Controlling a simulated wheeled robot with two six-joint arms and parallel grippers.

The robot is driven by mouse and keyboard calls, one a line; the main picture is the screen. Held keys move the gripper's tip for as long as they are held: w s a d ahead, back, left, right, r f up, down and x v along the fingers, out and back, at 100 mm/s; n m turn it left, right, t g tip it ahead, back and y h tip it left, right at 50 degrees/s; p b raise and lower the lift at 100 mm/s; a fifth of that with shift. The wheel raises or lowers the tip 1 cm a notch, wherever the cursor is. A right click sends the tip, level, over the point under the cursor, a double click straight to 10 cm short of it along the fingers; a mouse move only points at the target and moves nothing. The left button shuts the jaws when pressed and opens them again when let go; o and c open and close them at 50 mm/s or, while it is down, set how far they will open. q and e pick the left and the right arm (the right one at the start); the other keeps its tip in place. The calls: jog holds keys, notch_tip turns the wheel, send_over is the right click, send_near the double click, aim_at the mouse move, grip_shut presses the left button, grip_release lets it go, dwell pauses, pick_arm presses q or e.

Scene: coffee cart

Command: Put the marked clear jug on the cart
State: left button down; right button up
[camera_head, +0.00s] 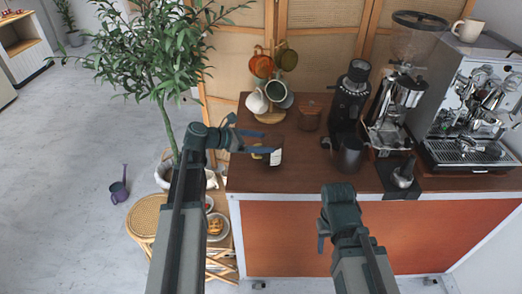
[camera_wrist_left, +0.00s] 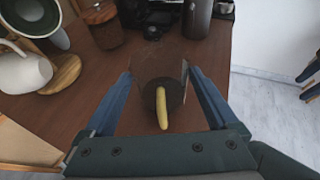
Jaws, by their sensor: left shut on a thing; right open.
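The marked clear jug (camera_head: 276,157) shows as a small see-through vessel with a white mark and a yellowish handle, over the left front part of the cart's brown top (camera_head: 300,178). My left gripper (camera_head: 265,142) is shut on it. In the left wrist view the jug (camera_wrist_left: 150,68) sits between the two blue fingers (camera_wrist_left: 158,76), its yellow handle towards me. I cannot tell whether its base touches the top. My right gripper (camera_head: 322,236) is open and empty, low in front of the cart's orange front panel.
A mug tree (camera_head: 270,117) with several mugs and a brown lidded canister (camera_head: 310,115) stand behind the jug. A dark cup (camera_head: 349,155), grinders (camera_head: 391,120) and an espresso machine (camera_head: 475,110) stand to the right. A plant (camera_head: 165,60) is left. The top's front middle is clear.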

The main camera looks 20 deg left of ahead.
aim_at(261, 156)
pick_arm(q)
jog(key=shift+f+b, duration=0.75)
jog(key=shift+f, duration=0.55)
pick_arm(e)
jog(key=shift+f, duration=1.3)
pick_arm(q)
jog(key=shift+f, duration=0.2)
grip_release()
pick_arm(e)
jog(key=shift+f, duration=0.15)
pick_arm(q)
jog(key=shift+r, duration=0.15)
jog(key=shift+s+a+r, duration=0.1)
jog(key=shift+a+r, duration=0.05)
jog(key=shift+r, duration=0.1)
jog(key=p+v, duration=0.4)
jog(key=v, duration=0.7)
jog(key=shift+s+a+p, duration=0.25)
jog(key=shift+s+p, duration=0.05)
pick_arm(e)
jog(key=shift+r, duration=2.45)
